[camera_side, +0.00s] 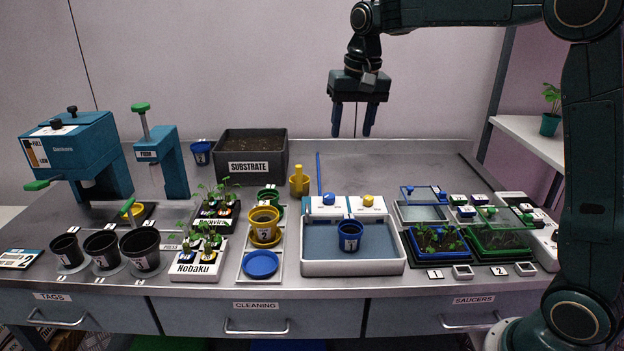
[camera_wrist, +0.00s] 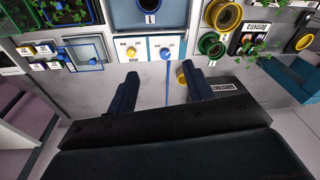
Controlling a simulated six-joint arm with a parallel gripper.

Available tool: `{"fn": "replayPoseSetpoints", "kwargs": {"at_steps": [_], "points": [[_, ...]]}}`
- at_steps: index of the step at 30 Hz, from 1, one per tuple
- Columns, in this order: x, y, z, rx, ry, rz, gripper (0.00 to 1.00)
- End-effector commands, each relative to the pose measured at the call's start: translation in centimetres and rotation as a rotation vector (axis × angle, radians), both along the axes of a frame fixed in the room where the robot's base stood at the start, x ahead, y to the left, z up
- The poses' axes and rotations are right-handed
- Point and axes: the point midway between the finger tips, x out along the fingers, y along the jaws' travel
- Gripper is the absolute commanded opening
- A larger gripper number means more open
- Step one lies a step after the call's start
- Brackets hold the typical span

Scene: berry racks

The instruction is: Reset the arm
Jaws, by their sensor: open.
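My gripper (camera_side: 352,118) is raised high above the back of the steel bench in the side view, its two blue fingers pointing down and apart. It is open and nothing is between the fingers. In the wrist view the gripper (camera_wrist: 160,92) also shows open and empty, with the bench top beyond it. It touches nothing in either view.
A substrate bin (camera_side: 251,172) stands at the back, left of my gripper. A white basin (camera_side: 352,267) holds a blue pot (camera_side: 350,236). Seedling trays (camera_side: 436,258) are at right, black pots (camera_side: 102,250) at left. The back right bench is mostly clear.

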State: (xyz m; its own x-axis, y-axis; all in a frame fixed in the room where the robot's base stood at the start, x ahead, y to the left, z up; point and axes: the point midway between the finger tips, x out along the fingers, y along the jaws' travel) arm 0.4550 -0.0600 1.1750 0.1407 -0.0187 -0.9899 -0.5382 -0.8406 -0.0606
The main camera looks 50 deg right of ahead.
Motion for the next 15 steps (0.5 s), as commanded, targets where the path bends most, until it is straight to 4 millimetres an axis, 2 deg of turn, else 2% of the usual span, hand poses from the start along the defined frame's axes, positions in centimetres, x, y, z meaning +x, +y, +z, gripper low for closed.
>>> {"fn": "replayPoseSetpoints", "kwargs": {"at_steps": [6,15], "points": [[-4.7,1.6,1.9,-0.019,-0.057,0.093,0.51],[-11.2,3.3,2.8,-0.05,-0.134,0.22,0.51]]}}
